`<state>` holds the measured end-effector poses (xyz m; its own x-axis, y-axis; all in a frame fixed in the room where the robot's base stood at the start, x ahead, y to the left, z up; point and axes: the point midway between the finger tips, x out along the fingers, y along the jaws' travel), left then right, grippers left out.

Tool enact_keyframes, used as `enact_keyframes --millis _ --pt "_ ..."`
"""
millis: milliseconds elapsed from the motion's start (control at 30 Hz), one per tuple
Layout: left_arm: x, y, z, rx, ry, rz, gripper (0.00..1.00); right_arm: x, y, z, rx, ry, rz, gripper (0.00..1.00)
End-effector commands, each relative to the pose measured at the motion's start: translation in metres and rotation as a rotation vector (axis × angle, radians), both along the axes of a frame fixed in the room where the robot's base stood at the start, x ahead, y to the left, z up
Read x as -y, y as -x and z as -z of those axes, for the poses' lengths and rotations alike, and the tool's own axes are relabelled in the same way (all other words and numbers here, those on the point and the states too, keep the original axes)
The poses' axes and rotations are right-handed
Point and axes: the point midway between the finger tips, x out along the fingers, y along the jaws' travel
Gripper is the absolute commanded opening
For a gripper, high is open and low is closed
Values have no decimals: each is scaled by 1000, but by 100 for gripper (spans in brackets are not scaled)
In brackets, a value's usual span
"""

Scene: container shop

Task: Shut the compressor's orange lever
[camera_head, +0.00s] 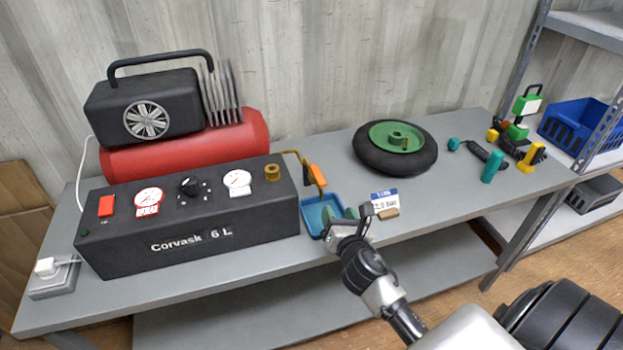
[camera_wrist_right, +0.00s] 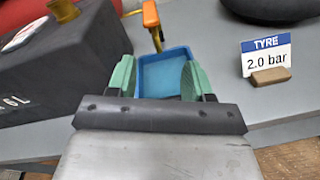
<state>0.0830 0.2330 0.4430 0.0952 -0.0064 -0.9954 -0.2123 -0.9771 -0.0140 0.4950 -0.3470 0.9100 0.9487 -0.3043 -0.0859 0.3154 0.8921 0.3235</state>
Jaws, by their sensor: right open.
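The compressor has a black control box (camera_head: 190,233) with gauges, a red tank (camera_head: 190,147) and a black motor behind. Its orange lever (camera_head: 317,175) sits on the brass pipe at the box's right end, above the blue tray (camera_head: 309,216). The lever also shows at the top of the right wrist view (camera_wrist_right: 151,14), tilted near upright. My right gripper (camera_head: 342,217) is open, its green fingers apart over the blue tray, in front of and below the lever and not touching it. In the wrist view the fingers (camera_wrist_right: 156,77) have nothing between them but the tray behind. My left gripper is not in view.
A tyre (camera_head: 370,158) lies behind right of the tray. A "TYRE 2.0 bar" card (camera_head: 384,201) stands close right of my gripper. Green and yellow tools (camera_head: 491,166) lie farther right. A power socket (camera_head: 55,279) sits at the left. The bench's front right is clear.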

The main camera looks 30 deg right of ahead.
Motion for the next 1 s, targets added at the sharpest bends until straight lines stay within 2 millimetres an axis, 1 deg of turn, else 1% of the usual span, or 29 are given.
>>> enact_keyframes --millis 33,100,233,367,700,800,900,1000 --pt "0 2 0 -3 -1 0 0 2 -6 -3 -2 92 -24 51" --pt "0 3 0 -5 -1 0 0 4 -13 -7 -3 213 -55 51" --pt "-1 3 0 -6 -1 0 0 5 -21 -11 -5 332 -84 51" --pt "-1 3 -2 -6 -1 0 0 7 -32 -12 -6 348 -88 51" --pt "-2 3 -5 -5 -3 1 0 21 -93 -12 -5 341 -87 51" --pt "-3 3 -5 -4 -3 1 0 25 -108 -11 -6 342 -85 51" --pt "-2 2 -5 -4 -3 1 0 28 -117 -11 -6 341 -87 51" --pt "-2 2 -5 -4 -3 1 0 29 -123 -11 -7 342 -87 51"
